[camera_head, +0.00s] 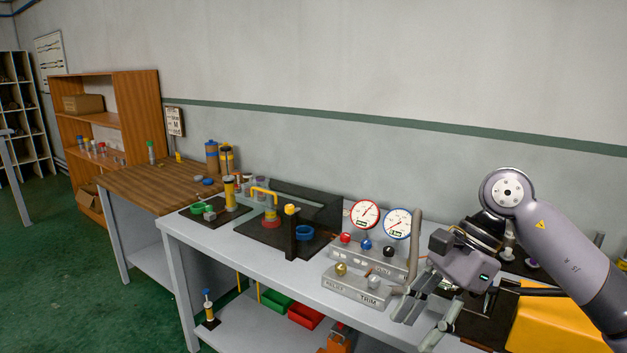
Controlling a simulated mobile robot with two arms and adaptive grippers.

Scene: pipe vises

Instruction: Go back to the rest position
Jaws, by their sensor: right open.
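My right gripper (424,322) hangs over the front right part of the grey workbench (240,251), beside the metal control boxes. Its fingers point down and to the left, are spread apart, and hold nothing that I can see. My right arm comes in from the right edge and hides part of the bench's right end. My left gripper is not in view.
Two dial gauges (365,214) stand behind the control box (366,258) with coloured knobs. A yellow object (552,322) sits under my right arm. A wooden table (160,184) stands beyond. Green floor (60,270) is clear at left.

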